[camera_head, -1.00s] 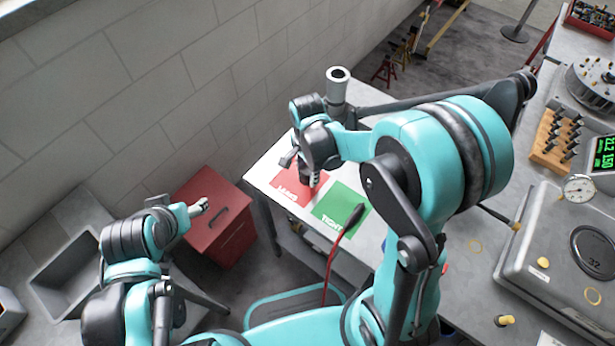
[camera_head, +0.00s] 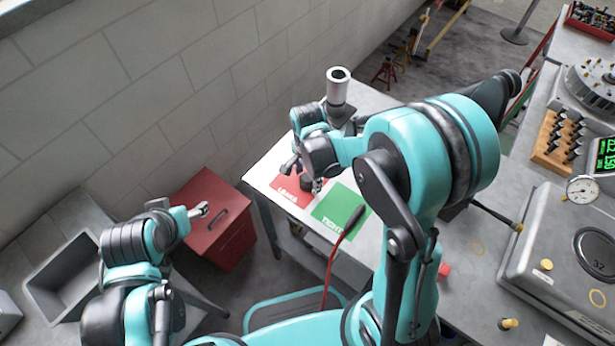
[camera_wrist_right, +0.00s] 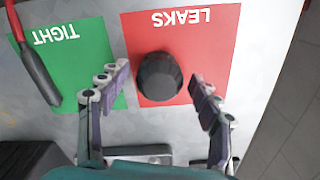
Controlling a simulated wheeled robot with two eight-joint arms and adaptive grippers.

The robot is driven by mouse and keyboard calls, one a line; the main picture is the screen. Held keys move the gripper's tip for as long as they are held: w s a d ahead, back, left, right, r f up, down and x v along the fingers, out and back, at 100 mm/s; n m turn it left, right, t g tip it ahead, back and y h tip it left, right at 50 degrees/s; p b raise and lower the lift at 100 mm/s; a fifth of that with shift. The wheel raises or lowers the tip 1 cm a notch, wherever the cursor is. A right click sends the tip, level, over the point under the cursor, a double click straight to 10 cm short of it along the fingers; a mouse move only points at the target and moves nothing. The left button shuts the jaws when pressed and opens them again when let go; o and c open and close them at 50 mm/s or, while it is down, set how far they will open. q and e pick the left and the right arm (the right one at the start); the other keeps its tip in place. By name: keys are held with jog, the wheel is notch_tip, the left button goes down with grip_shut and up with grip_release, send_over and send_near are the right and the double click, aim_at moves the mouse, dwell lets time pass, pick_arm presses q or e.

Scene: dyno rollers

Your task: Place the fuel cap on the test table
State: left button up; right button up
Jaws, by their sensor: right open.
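The dark round fuel cap (camera_wrist_right: 159,78) sits on the red LEAKS patch (camera_wrist_right: 208,50) of the test table (camera_wrist_right: 150,121). My right gripper (camera_wrist_right: 158,82) is open, its two fingers apart on either side of the cap with gaps showing. In the head view the right gripper (camera_head: 304,177) is over the red patch, and the cap (camera_head: 307,183) shows partly between its fingers. The green TIGHT patch (camera_head: 335,212) lies beside the red one, with no cap on it. My left gripper (camera_head: 199,211) is near the red cabinet, too small to judge.
A grey metal cylinder (camera_head: 337,88) stands behind the right gripper. The red cabinet (camera_head: 216,222) stands left of the table. A grey case (camera_head: 560,255) and wooden rack (camera_head: 553,142) occupy the right bench.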

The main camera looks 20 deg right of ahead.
aim_at(307, 177)
notch_tip(307, 177, up, 11)
jog(key=p, duration=0.3)
jog(key=s+d+r+n+t, duration=0.4)
jog(key=s+r+n+t, duration=0.3)
jog(key=s+n, duration=0.3)
jog(key=r+n, duration=0.1)
jog(key=n, duration=0.3)
jog(key=shift+s+d, duration=0.15)
jog(key=shift+d, duration=0.2)
